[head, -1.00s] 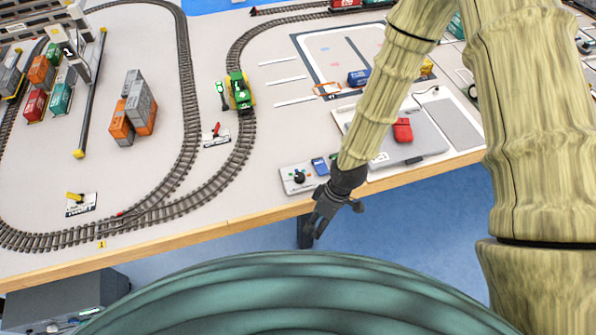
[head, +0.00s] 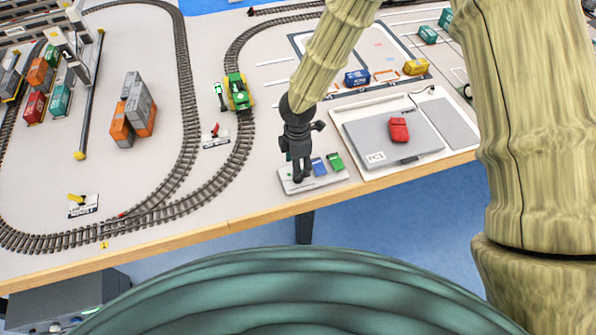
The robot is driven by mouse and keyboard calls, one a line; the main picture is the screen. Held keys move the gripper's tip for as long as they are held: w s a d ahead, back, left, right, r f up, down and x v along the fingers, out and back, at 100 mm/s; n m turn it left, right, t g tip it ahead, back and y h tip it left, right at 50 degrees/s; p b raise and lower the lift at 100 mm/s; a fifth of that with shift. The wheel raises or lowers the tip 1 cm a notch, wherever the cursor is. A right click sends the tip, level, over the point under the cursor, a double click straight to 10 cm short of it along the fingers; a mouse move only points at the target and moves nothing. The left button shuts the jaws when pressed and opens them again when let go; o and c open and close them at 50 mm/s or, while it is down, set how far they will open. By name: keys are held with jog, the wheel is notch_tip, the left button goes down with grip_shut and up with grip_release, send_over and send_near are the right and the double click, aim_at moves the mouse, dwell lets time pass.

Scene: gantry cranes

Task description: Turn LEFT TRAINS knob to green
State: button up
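A small pale control panel (head: 323,181) lies near the table's front edge. It carries a blue block (head: 319,167) and a green block (head: 336,162). My dark gripper (head: 300,176) points down over the panel's left part and covers the black knob there. I cannot tell whether the fingers touch the knob or how far apart they are. The knob's pointer and any lettering by it are hidden or too small to read.
A white tray with a grey laptop (head: 372,136) and a red mouse (head: 398,130) is right of the panel. Tracks, a green locomotive (head: 239,92) and a red lever (head: 215,130) lie to the left. A yellow lever (head: 76,198) stands front left.

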jog(key=shift+f+p, duration=0.55)
jog(key=shift+f, duration=2.2)
jog(key=c, duration=1)
